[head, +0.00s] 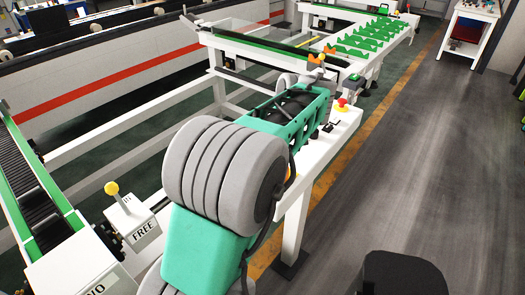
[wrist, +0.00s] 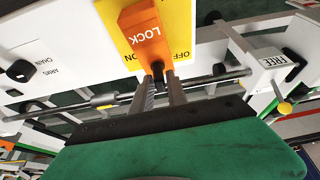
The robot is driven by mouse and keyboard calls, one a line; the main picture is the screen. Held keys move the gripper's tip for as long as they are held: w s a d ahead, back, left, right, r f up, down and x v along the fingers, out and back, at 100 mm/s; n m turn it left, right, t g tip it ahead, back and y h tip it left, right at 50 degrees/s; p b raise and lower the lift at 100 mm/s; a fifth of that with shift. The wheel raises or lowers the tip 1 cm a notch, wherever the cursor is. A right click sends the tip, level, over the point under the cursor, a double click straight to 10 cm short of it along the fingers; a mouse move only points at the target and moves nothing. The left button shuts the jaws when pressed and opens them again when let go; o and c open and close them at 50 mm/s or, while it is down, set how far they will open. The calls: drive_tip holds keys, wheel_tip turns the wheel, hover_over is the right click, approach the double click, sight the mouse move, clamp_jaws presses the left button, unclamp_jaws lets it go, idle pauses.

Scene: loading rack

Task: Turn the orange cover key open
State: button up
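The orange cover key (wrist: 144,32), marked LOCK, sits on a yellow plate (wrist: 180,22) at the top of the wrist view. My gripper (wrist: 159,77) has its two grey fingers pointing at the key's near end, with a visible gap between them. A small dark part shows between the fingertips at that end. Whether the fingers touch or clamp it, I cannot tell. In the head view my arm hides the gripper, and I cannot make out the key there.
A metal rod (wrist: 215,77) runs across behind the fingers. A white box marked FREE (wrist: 272,62) with a yellow-knobbed lever is at the right. In the head view, a red button (head: 342,103) sits on the white frame, and grey floor (head: 430,150) is open at the right.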

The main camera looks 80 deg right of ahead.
drive_tip(key=shift+o, duration=1.4)
drive_tip(key=shift+r, duration=0.1)
drive_tip(key=p+v, duration=0.1)
drive_tip(key=v, duration=0.6)
drive_tip(key=shift+s+r, duration=0.15)
drive_tip(key=shift+r, duration=0.15)
